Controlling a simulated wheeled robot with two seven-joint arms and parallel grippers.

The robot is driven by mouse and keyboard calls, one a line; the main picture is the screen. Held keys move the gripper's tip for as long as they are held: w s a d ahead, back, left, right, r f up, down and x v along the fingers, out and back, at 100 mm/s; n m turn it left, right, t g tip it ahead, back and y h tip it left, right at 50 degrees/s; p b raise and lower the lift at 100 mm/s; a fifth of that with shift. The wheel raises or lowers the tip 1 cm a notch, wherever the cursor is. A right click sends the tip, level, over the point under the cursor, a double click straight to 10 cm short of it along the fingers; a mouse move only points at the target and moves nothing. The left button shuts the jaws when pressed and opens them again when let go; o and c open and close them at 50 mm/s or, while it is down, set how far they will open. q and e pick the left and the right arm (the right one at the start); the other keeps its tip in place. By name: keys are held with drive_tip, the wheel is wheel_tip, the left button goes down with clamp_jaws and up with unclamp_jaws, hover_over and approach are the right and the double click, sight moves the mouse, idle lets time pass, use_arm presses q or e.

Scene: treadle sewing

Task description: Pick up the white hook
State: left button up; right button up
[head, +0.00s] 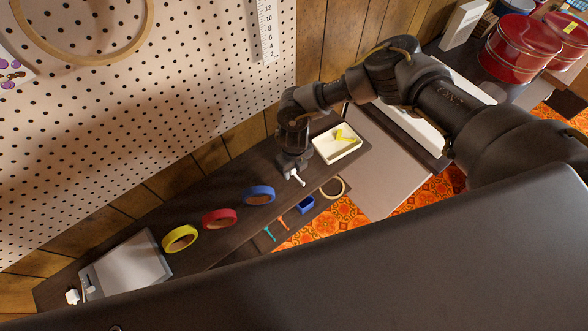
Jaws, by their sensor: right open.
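A small white hook (298,178) lies on the dark narrow shelf (222,183), near the shelf's front edge. My right gripper (293,170) points down right at the hook, with its fingers close to the hook's upper end. It is open; whether the fingers touch the hook or stand around it is too small to tell. The gripper body partly covers the shelf behind. My left gripper is not in view.
A cream tray (322,157) with yellow pieces stands right of the gripper. Blue (259,195), red (219,219) and yellow (181,239) rings lie leftward. Teal (269,233) and orange (284,223) hooks and a blue box (305,205) are lower. A pegboard (190,70) rises behind.

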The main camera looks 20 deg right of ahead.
clamp_jaws()
drive_tip(key=shift+r, duration=0.1)
